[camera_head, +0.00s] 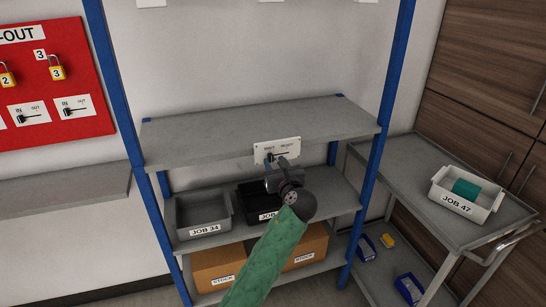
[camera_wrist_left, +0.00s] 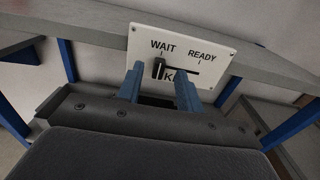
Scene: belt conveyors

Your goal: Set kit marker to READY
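The kit marker is a white plate (camera_head: 290,145) on the front edge of the shelf, with WAIT on its left and READY on its right. It also shows in the left wrist view (camera_wrist_left: 220,58). Its dark slider knob (camera_wrist_left: 159,68) stands at the WAIT end of a slot. My left gripper (camera_head: 276,167) is just in front of the plate. In the left wrist view its two blue fingers (camera_wrist_left: 160,88) are apart, one to each side below the knob, with nothing seen held. They cover part of the lower lettering. My right gripper is not in view.
Below the shelf stand a grey JOB 34 bin (camera_head: 203,212), a black bin (camera_head: 250,205) partly behind my arm, and stock cartons (camera_head: 225,262). A cart (camera_head: 480,235) at right holds a JOB 47 bin (camera_head: 462,205). Blue posts (camera_head: 390,95) flank the shelf. A red lockout board (camera_head: 85,50) hangs left.

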